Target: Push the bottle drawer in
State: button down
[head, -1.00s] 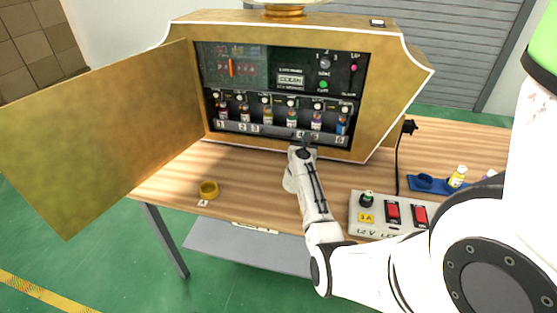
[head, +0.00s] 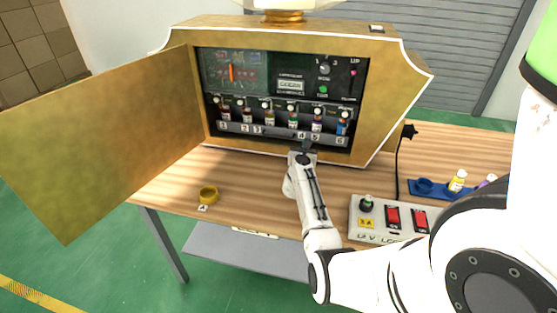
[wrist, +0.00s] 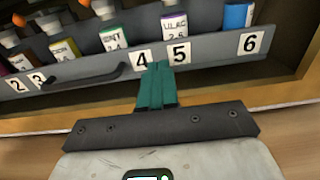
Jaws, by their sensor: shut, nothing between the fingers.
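The bottle drawer (head: 283,134) is a grey tray low in the opening of the gold cabinet, with number labels 1 to 6 on its front. Several small labelled bottles (head: 269,117) stand in it in a row. In the wrist view the drawer front (wrist: 215,50) runs across the top, with a dark bar handle (wrist: 85,79) left of label 4. My gripper (wrist: 158,68) is shut and empty. Its teal fingertips are at the drawer front between labels 4 and 5; I cannot tell if they touch. In the head view my gripper (head: 306,146) is partly hard to make out.
The gold cabinet door (head: 105,140) stands open to the left. A switch box (head: 385,218) and a blue tray (head: 437,189) with small bottles are on the right, near my arm. A black cable (head: 398,165) runs beside the cabinet.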

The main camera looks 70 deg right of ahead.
jog(key=shift+s+a+p, duration=0.2)
jog(key=shift+a+p, duration=0.6)
jog(key=shift+a, duration=1.5)
jog(key=shift+s+a+p, duration=0.2)
jog(key=shift+a+p, duration=0.6)
jog(key=shift+a, duration=1.45)
jog(key=shift+w, duration=0.1)
